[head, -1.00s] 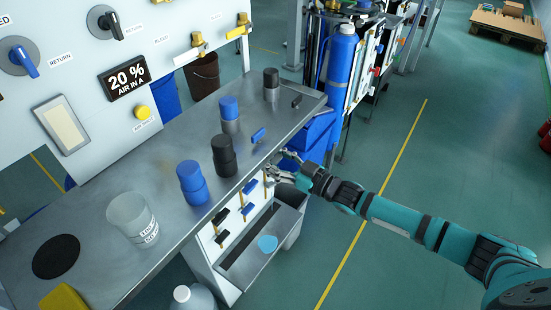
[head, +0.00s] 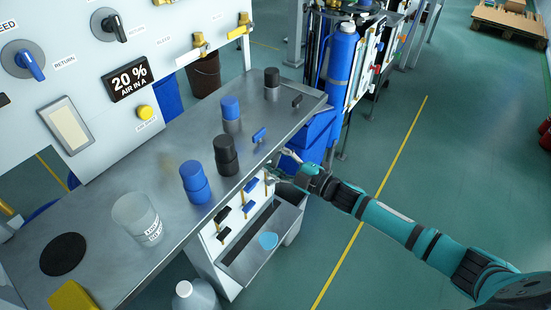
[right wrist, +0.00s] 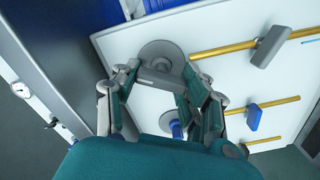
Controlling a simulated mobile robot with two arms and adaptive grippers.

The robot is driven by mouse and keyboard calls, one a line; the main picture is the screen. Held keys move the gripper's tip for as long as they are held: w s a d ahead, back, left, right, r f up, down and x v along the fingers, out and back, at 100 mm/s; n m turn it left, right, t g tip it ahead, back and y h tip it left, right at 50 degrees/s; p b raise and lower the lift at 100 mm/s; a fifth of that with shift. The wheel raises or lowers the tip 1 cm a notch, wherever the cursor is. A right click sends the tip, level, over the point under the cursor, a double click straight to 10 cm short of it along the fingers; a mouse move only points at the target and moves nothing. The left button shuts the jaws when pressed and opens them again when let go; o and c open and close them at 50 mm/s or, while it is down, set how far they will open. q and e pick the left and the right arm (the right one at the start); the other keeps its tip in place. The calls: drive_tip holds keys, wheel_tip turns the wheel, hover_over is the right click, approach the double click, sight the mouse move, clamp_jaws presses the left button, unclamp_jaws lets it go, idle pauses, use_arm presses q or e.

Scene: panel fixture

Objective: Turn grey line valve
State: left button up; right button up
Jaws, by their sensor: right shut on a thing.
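My right gripper (right wrist: 160,76) is shut on a grey valve handle (right wrist: 158,80), which sits in front of a round grey disc (right wrist: 163,54) on the white panel. The fingers are on either side of the handle. In the head view my right gripper (head: 287,166) is at the far upper end of the valve panel below the bench edge, and the gripped handle is too small to make out there. Another grey handle (right wrist: 268,45) sits on a brass pipe to the right in the wrist view. My left gripper is not in view.
Blue handles (right wrist: 254,118) and (head: 251,185) and black handles (head: 223,214) are close by on the panel. A sink tray (head: 284,232) lies below. The metal bench (head: 150,275) carries blue and black cylinders and a beaker (head: 137,217).

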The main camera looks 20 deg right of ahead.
drive_tip(key=n, duration=0.2)
drive_tip(key=shift+f+n, duration=0.1)
drive_tip(key=shift+n, duration=0.3)
drive_tip(key=shift+n+b, duration=0.45)
drive_tip(key=shift+n, duration=0.75)
drive_tip(key=shift+f+n, duration=0.1)
drive_tip(key=shift+n, duration=0.3)
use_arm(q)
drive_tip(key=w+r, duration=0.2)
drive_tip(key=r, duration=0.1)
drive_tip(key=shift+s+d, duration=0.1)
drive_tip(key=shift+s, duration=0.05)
use_arm(e)
drive_tip(key=o, duration=0.8)
drive_tip(key=shift+s, duration=0.1)
drive_tip(key=o, duration=0.4)
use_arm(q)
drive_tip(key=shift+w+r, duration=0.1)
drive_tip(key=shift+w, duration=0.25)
